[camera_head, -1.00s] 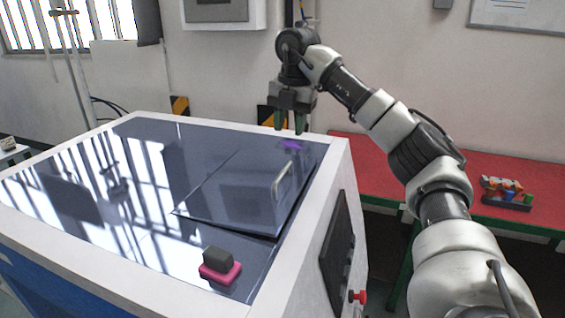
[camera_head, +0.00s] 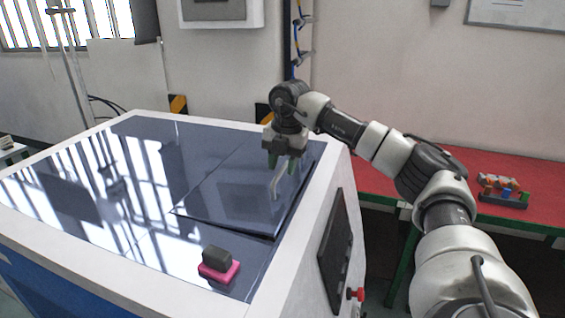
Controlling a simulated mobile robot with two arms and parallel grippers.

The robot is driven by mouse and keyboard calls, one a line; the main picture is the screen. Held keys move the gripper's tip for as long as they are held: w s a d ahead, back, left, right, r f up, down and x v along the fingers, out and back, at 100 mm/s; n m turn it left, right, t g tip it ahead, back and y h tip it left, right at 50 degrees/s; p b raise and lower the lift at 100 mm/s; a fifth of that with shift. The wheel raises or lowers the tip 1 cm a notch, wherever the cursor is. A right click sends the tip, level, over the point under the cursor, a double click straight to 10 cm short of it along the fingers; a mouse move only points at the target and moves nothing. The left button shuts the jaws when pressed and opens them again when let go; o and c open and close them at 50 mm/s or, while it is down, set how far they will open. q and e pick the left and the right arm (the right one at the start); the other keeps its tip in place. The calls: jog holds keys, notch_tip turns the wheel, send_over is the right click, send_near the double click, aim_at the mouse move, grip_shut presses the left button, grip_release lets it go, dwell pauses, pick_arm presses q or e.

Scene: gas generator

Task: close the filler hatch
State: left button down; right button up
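The filler hatch (camera_head: 235,200) is a dark, glossy panel on top of the generator (camera_head: 300,262). Its near edge stands slightly raised above the surrounding top. A pale bar handle (camera_head: 277,182) stands near its right side. My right gripper (camera_head: 283,163) points down over the hatch at the upper end of the handle. My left gripper is not in view.
A black and pink block (camera_head: 218,265) sits on the generator top near the hatch's front edge. A red table (camera_head: 500,229) with a small rack of coloured items (camera_head: 504,190) stands at the right. A red knob (camera_head: 357,294) sticks out of the generator's side.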

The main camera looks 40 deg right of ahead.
jog(key=shift+r, duration=0.1)
grip_shut()
jog(key=f+b, duration=0.1)
jog(key=f+t+b, duration=0.1)
jog(key=b, duration=0.1)
jog(key=shift+s+d+f+b, duration=0.15)
jog(key=shift+s+f+b, duration=0.15)
jog(key=shift+s+f, duration=0.05)
jog(key=shift+y, duration=0.3)
jog(key=shift+c, duration=2)
grip_release()
jog(key=o, duration=0.4)
jog(key=shift+w, duration=0.15)
jog(key=shift+r, duration=0.1)
